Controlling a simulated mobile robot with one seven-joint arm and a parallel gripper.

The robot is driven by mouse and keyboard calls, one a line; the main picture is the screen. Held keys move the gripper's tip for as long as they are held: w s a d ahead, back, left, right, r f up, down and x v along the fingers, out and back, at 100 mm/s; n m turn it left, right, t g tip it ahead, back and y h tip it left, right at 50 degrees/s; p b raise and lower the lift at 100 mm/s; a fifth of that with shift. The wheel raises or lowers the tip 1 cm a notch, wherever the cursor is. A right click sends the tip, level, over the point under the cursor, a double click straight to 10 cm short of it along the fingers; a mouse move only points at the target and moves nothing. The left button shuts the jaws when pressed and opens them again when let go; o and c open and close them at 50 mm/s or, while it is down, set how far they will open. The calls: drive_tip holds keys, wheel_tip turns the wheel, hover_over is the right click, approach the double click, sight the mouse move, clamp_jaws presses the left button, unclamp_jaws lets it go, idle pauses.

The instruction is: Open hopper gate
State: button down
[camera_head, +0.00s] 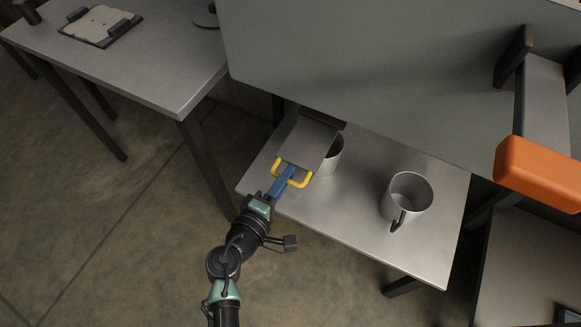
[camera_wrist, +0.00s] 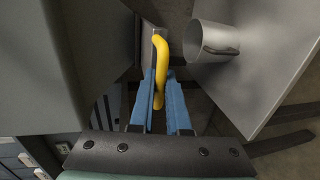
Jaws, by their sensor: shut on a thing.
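The hopper (camera_head: 390,75) is a large grey body above a low metal table. A flat grey gate plate (camera_head: 310,138) sticks out from under its lower left edge, with a yellow U-shaped handle (camera_head: 304,182) on its near end. My gripper (camera_head: 287,174) is shut on this handle, its blue fingers around the bar. In the wrist view the yellow handle (camera_wrist: 160,58) stands between the blue fingertips (camera_wrist: 161,75). The gate's opening under the hopper is hidden.
Another mug (camera_head: 410,188) stands on the low table (camera_head: 350,235). A side table (camera_head: 160,75) holds a flat tray (camera_head: 100,42). An orange block (camera_head: 540,173) sits at the right.

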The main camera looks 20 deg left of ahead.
drive_tip(key=c, duration=0.9)
unclamp_jaws()
drive_tip(key=v, duration=1.3)
